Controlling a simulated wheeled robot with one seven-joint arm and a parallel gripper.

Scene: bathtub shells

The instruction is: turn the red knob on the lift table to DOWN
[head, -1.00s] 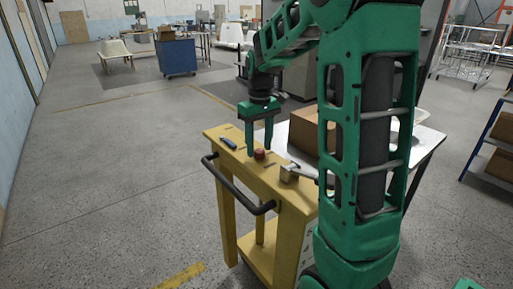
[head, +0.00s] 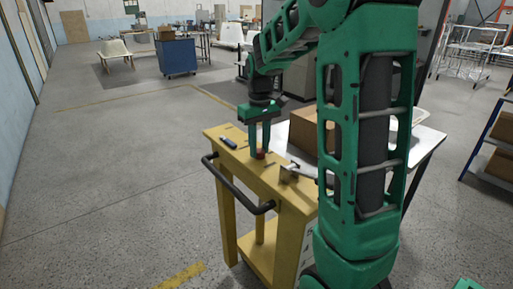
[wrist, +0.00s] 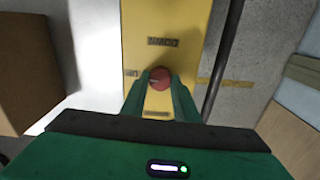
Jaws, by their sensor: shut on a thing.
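The red knob (wrist: 159,77) sits on the yellow top of the lift table (wrist: 187,30) in the wrist view. My gripper (wrist: 160,84) has its green fingers on both sides of the knob and is shut on it. Small dark label plates lie around the knob on the yellow top; their words are too blurred to read. In the head view my gripper (head: 260,150) points straight down at the table, and the knob (head: 260,155) shows partly behind its fingers. Which label the knob points to cannot be told.
A black handle bar (head: 240,195) runs along the table's near left side. A blue-black tool (head: 228,143) and a metal-headed tool (head: 291,173) lie on the yellow top. A cardboard box (head: 306,130) stands behind on a pale surface. The floor to the left is clear.

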